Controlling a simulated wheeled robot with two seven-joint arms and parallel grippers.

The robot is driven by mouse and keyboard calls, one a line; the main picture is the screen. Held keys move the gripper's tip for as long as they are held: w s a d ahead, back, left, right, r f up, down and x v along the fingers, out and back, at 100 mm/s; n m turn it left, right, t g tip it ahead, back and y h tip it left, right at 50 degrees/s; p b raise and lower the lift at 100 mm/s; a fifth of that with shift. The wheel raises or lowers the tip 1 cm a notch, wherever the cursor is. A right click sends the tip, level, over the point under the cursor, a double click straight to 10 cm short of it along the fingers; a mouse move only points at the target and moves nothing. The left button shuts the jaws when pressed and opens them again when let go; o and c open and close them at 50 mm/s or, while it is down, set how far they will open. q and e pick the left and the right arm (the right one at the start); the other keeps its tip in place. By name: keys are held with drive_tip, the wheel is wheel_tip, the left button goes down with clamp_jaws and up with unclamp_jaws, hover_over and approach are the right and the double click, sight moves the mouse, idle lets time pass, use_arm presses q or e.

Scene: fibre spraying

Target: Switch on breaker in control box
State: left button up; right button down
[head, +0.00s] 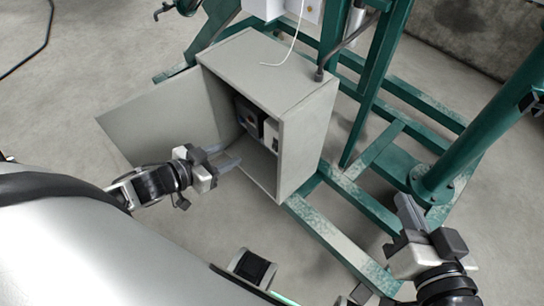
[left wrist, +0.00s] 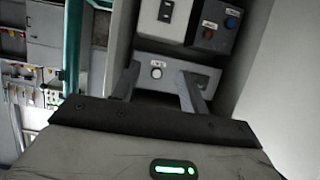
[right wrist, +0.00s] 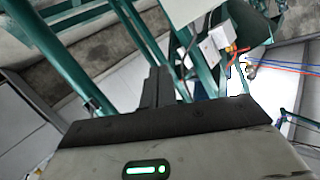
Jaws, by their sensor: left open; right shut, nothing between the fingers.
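The grey control box (head: 262,66) stands open in the head view, its door (head: 150,125) swung out to the left. My left gripper (head: 229,160) is open and empty at the box's open front. In the left wrist view its fingers (left wrist: 158,82) point into the box, apart from the units. A white unit with a small dark switch (left wrist: 165,10), which looks like the breaker, sits at the back. I cannot tell the switch's position. A dark unit with blue and red buttons (left wrist: 213,25) is beside it. My right gripper (head: 405,212) is shut and empty, away from the box.
A green steel frame (head: 375,155) stands behind and right of the box, near my right gripper. The concrete floor (head: 95,60) at left is mostly clear.

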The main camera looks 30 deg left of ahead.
use_arm(q)
wheel_tip(320, 180, down, 7)
drive_tip(key=b, duration=0.9)
approach(274, 148)
drive_tip(key=b+x, duration=0.3)
drive_tip(key=x, duration=0.3)
drive_tip(key=shift+w+d+f, duration=0.15)
drive_tip(key=shift+w+d, duration=0.05)
drive_tip(key=shift+w, duration=0.1)
drive_tip(key=shift+w+d+f, duration=0.1)
drive_tip(key=shift+w, duration=0.2)
use_arm(e)
wheel_tip(274, 148, up, 8)
drive_tip(key=w+a+n+t+y, duration=0.1)
drive_tip(key=w+n+t+y, duration=0.1)
drive_tip(key=n+t+y, duration=0.4)
drive_tip(key=shift+a+f+n+y, duration=0.15)
drive_tip(key=shift+n+y, duration=0.65)
drive_tip(key=shift+n, duration=0.1)
